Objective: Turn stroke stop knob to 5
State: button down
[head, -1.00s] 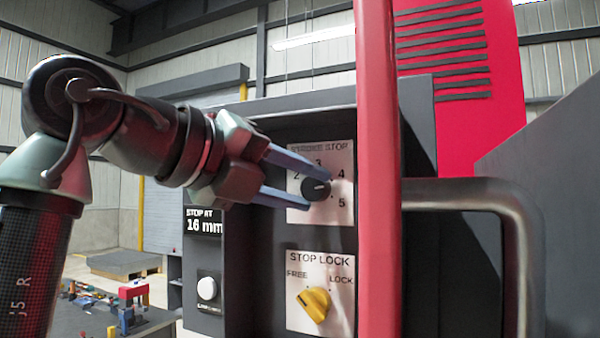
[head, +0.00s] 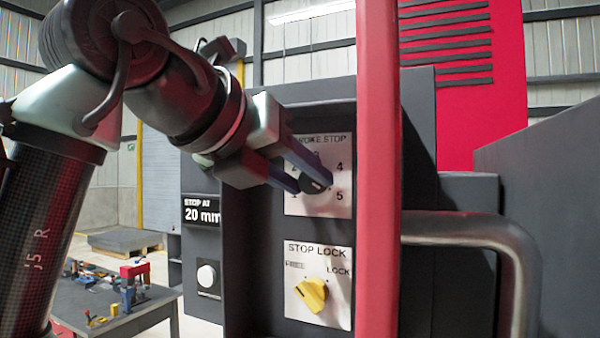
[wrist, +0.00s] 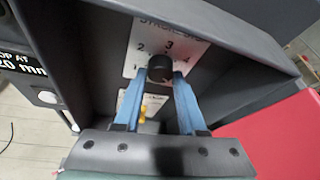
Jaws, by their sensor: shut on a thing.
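The stroke stop knob (head: 316,183) is a round black knob with a pale mark, on a white plate (head: 335,205) numbered around it. In the head view its mark seems to point to the lower right, toward the 5 side; the exact setting is hard to tell. My gripper (head: 312,182) is shut on the knob, one finger on each side. In the wrist view the blue fingers (wrist: 157,80) flank the knob (wrist: 160,68), and the 2 and 3 show beyond it. A small display (head: 202,212) reads "STOP AT 20 mm".
A yellow stop lock knob (head: 311,294) sits on a plate below. A red post (head: 378,180) stands close to the right of the plates, with a dark bar handle (head: 480,230) beyond. A white button (head: 206,276) is at lower left. The recessed panel's walls surround the gripper.

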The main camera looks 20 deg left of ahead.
jog(key=shift+r, duration=0.15)
jog(key=shift+c, duration=2.4)
grip_release()
jog(key=shift+d, duration=0.1)
